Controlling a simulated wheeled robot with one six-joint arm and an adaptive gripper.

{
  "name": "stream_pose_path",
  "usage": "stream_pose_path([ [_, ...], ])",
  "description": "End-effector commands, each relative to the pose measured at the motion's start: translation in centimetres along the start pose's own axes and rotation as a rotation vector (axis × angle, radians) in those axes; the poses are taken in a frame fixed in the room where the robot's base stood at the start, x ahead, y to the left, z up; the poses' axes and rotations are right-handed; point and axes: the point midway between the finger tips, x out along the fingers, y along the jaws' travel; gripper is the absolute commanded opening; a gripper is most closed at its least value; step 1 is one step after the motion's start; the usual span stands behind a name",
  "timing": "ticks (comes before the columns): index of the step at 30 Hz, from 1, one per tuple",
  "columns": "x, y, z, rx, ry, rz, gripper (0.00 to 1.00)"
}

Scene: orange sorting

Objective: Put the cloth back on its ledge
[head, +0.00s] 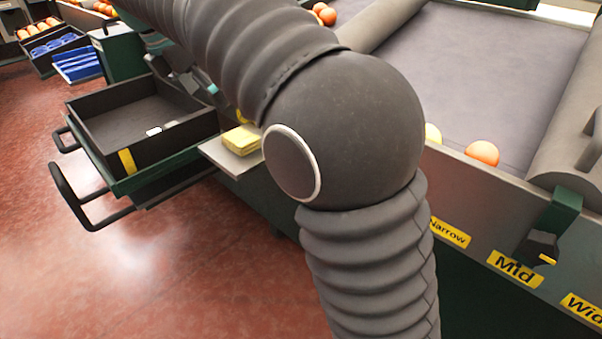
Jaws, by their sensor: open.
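The yellow cloth (241,139) lies folded in a flat stack on the small pale ledge (232,162), which sticks out from the machine's side. The cloth's right end is close to my arm's big elbow joint, which hides what lies behind it. My gripper (196,92) is partly visible behind my forearm, above the back right of the open drawer. It is dark, with a teal spot near one tip. It is open, apart from the cloth, up and left of it. I see nothing held in it.
An open dark drawer (118,112) holds small white items, with looped handles at its left. A grey sorting bed (480,70) with an orange (482,153) at its edge lies right. A lever (541,246) stands by the "Mid" label. Red floor is free at lower left.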

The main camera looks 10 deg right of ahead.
Motion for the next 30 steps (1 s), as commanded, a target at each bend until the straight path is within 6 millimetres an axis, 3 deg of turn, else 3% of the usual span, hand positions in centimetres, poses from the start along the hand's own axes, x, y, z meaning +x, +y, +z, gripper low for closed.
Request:
stream_pose_path([
  [5,0.5,-2.6,1.5,0.141,0.024,0.02,1.0],
  [10,2.0,-8.2,3.3,0.472,0.086,0.06,1.0],
  [15,4.2,-14.4,3.8,0.844,0.165,0.092,1.0],
  [24,9.5,-24.8,1.3,1.526,0.323,0.119,1.0],
  [30,13.4,-29.9,-1.6,1.94,0.432,0.12,1.0],
])
